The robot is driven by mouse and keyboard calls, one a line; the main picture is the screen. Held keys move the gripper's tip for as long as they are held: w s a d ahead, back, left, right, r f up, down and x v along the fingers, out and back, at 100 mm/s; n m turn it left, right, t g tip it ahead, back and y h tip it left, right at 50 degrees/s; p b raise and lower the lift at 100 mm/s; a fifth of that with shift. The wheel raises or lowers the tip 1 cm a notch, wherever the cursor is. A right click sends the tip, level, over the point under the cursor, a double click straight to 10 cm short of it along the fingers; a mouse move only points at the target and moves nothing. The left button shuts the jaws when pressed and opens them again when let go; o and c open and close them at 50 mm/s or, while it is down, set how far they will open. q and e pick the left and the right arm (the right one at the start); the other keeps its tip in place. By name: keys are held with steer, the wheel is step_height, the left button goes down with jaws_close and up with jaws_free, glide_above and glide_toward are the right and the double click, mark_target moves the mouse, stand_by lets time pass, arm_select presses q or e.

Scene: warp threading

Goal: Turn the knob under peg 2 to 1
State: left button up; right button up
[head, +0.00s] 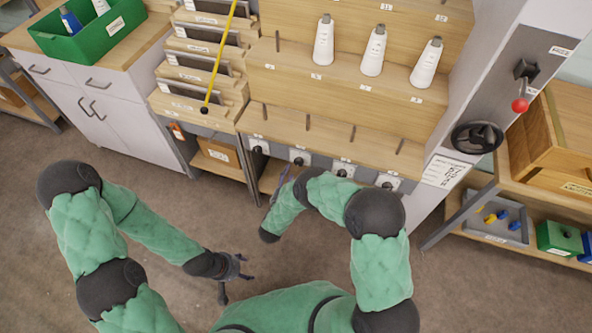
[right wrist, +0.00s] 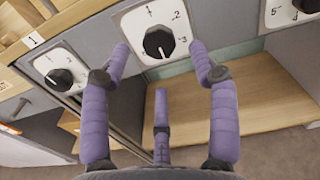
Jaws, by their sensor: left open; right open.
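A row of white dials with black knobs runs along the grey front panel under the wooden ledge. The second dial from the left (head: 299,157) is also centred in the right wrist view (right wrist: 158,42), right of a dial near a label reading 1. A pale mark shows at its knob's lower edge; its exact setting is hard to read. My right gripper (right wrist: 160,62) is open, its purple fingers spread around this dial's lower part in the picture, with nothing held. Touching is not visible. My left gripper (head: 232,277) is open and empty, low over the floor.
Neighbouring dials (right wrist: 60,72) sit close on either side. A wooden shelf (right wrist: 210,95) lies below the panel. White cones (head: 372,52) stand on the upper ledge. A grey post with a red-knobbed lever (head: 520,104) stands at right. Open floor lies left.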

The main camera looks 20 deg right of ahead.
mark_target(298, 164)
steer(key=shift+b+x, duration=0.4)
steer(key=shift+x, duration=1.45)
steer(key=shift+s, duration=0.1)
steer(key=c, duration=1.1)
